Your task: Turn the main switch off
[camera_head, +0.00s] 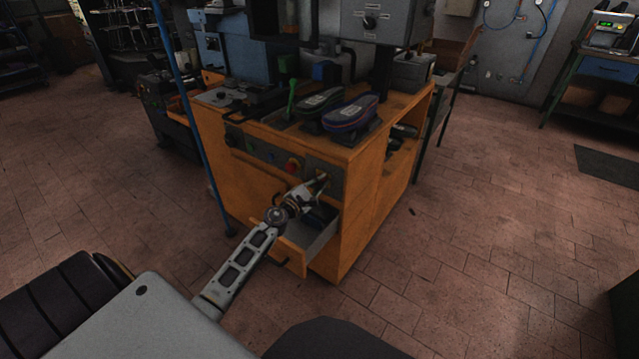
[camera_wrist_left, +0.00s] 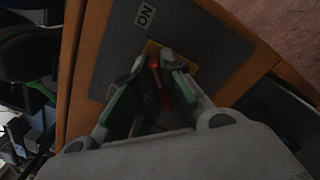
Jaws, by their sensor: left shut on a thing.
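The main switch shows in the left wrist view as a red handle (camera_wrist_left: 154,68) on a yellow plate (camera_wrist_left: 152,48), set in a grey panel (camera_wrist_left: 205,45). A white ON label (camera_wrist_left: 145,15) is on that panel. My left gripper (camera_wrist_left: 150,88) is shut on the red handle, with a green-padded finger on each side. In the head view my left gripper (camera_head: 319,184) is at the panel on the front of the orange cabinet (camera_head: 365,195) and hides the switch. The handle's exact angle is hard to tell. My right gripper is out of view.
A drawer (camera_head: 292,262) stands open just below my left gripper. A red button (camera_head: 292,165) is left of the gripper on the cabinet front. Shoe-shaped pieces (camera_head: 350,111) sit on top. A blue pole (camera_head: 190,110) stands at left.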

